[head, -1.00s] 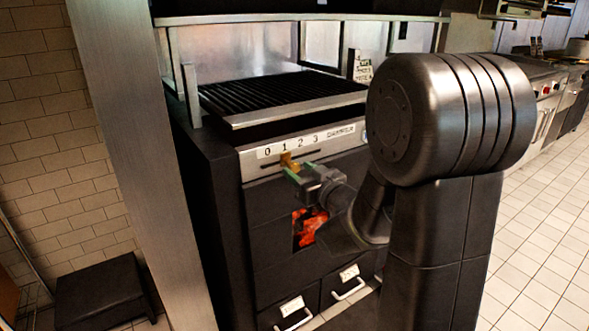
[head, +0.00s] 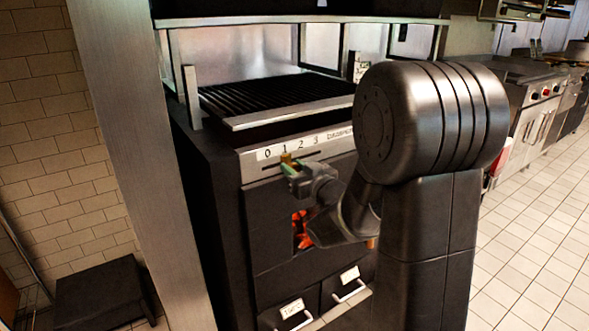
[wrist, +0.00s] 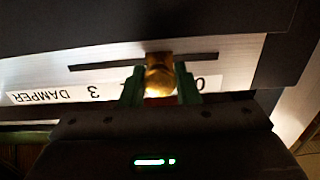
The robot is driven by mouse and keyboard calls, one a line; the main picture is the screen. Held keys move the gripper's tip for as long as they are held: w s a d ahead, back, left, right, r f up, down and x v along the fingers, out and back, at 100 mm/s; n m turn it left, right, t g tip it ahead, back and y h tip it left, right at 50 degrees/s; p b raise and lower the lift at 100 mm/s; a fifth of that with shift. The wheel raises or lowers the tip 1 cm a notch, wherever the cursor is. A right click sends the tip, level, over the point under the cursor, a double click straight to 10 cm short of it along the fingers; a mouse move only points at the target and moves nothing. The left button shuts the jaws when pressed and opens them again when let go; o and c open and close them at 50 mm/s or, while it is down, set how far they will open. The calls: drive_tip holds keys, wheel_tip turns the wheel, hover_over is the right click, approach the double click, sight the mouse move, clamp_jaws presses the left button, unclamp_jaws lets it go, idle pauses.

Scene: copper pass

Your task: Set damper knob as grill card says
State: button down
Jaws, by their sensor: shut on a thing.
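The brass damper knob (head: 286,157) sits in a horizontal slot on the grill's front panel, below the number strip (head: 307,144). It stands about under the 1. My gripper (head: 289,168) is shut on the knob. In the wrist view, which shows the panel upside down, the green fingers of my gripper (wrist: 160,85) flank the knob (wrist: 159,72). There the 3, the 0 and the word DAMPER show; my gripper hides the 1 and 2. The grill card (head: 361,70) stands behind the grate, mostly hidden by my arm; its writing cannot be read.
The dark grill grate (head: 275,95) lies above the panel. Glowing coals (head: 302,230) show in an opening below my gripper. Two labelled drawers with handles (head: 350,290) are lower down. A steel post (head: 150,160) stands left of the grill. Tiled floor is open at right.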

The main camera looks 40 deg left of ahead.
drive_tip(key=w, duration=0.1)
drive_tip(key=w+d, duration=0.1)
drive_tip(key=w, duration=0.2)
drive_tip(key=shift+w+d, duration=0.25)
drive_tip(key=shift+w, duration=0.1)
drive_tip(key=c, duration=1.2)
unclamp_jaws()
drive_tip(key=shift+o, duration=0.2)
drive_tip(key=p+v, duration=0.1)
drive_tip(key=v, duration=1.3)
drive_tip(key=shift+p, duration=0.3)
drive_tip(key=shift+a, duration=0.2)
